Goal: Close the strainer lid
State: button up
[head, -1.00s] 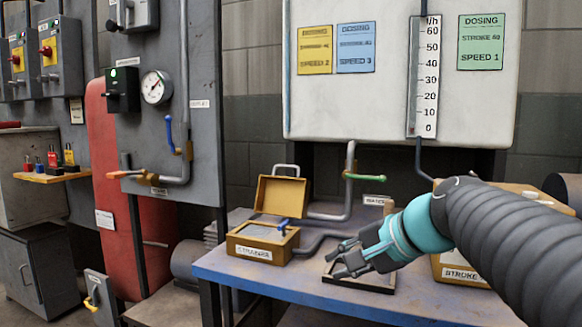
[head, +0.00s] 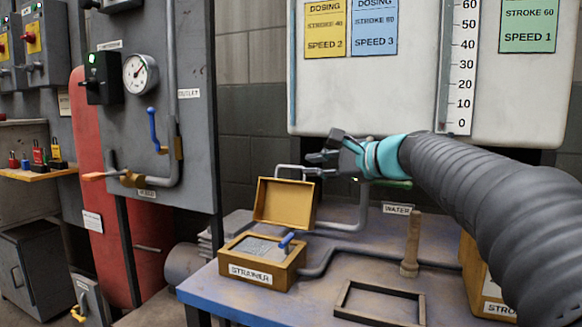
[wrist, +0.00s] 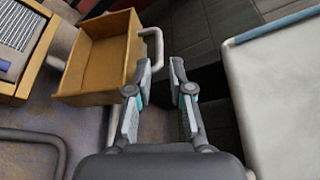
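The yellow strainer box (head: 285,276) sits on the blue bench with its top open and a grey mesh inside. Its lid (head: 285,203) stands raised at the back edge, hollow side facing me, with a pale handle (head: 283,169) at its top. In the wrist view the lid (wrist: 95,68) lies left of my fingers and the handle (wrist: 159,46) is just ahead of the left fingertip. My gripper (head: 314,164) is open and empty, at the right end of the handle. Whether a finger touches the handle I cannot tell.
An empty dark frame (head: 380,291) and a wooden post (head: 412,245) stand on the bench's right side. A white panel (head: 385,95) rises behind.

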aim_at(297, 167)
jog(key=x, duration=0.7)
jog(key=shift+a, duration=0.15)
grip_shut()
